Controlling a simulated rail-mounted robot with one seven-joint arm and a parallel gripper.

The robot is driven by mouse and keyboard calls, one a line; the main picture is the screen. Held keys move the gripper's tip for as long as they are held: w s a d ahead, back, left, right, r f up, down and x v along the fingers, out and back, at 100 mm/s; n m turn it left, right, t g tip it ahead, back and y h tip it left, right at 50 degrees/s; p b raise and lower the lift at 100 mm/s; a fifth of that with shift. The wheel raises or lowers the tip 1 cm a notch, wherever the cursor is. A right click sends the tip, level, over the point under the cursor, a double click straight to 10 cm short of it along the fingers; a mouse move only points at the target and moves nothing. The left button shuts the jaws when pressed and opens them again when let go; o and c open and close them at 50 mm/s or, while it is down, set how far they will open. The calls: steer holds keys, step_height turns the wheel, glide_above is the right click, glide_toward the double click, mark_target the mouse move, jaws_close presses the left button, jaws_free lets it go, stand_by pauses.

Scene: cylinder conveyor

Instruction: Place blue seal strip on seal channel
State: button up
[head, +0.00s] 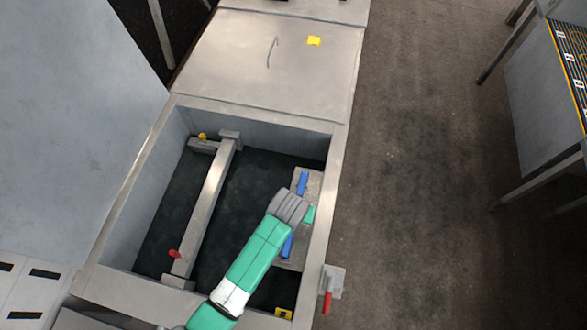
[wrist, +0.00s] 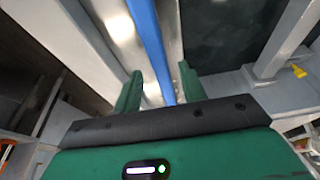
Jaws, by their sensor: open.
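The blue seal strip (head: 302,183) lies lengthwise along a pale metal plate (head: 298,262) at the right side of the sunken bay. My gripper (head: 309,215) is over the middle of the strip and hides part of it. In the wrist view the blue strip (wrist: 149,40) runs between the two green fingers of my gripper (wrist: 160,85). The fingers are open, one on each side, with gaps to the strip. A long grey bar (head: 208,200) crosses the left part of the bay. I cannot tell for certain which part is the seal channel.
The bay's metal rim (head: 338,150) borders the plate closely on the right. A yellow knob (head: 202,136) and a red handle (head: 174,253) sit by the grey bar. Another red handle (head: 327,302) is outside the rim. The dark floor (head: 250,175) between bar and plate is clear.

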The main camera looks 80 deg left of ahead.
steer(key=p+v, duration=0.1)
steer(key=v, duration=0.9)
steer(key=shift+r, duration=0.15)
steer(key=shift+d, duration=0.1)
steer(key=w+d+r+m+t+y, duration=0.1)
steer(key=w+d+r+m+t, duration=0.2)
steer(key=w+r, duration=0.65)
steer(key=w+d+r+m+t+y, duration=0.1)
steer(key=w+d+r+t, duration=0.35)
steer(key=r, duration=0.75)
steer(key=w+d+r+m+t, duration=0.2)
steer(key=w+r+t, duration=0.3)
steer(key=w+r, duration=0.55)
steer(key=s+d+r+m+t+h, duration=0.1)
steer(key=s+d+r+m+t, duration=0.1)
steer(key=d+r, duration=0.4)
steer(key=s+d+r+m+t+h, duration=0.2)
steer(key=d+r+t, duration=0.3)
steer(key=r, duration=0.9)
steer(key=s+d+r+m+t+h, duration=0.2)
steer(key=d+r+t, duration=0.2)
steer(key=d+r, duration=0.3)
step_height(320, 180, up, 4)
steer(key=shift+s+d+f+m, duration=0.15)
steer(key=shift+s+d+m, duration=0.15)
steer(key=shift+m, duration=0.1)
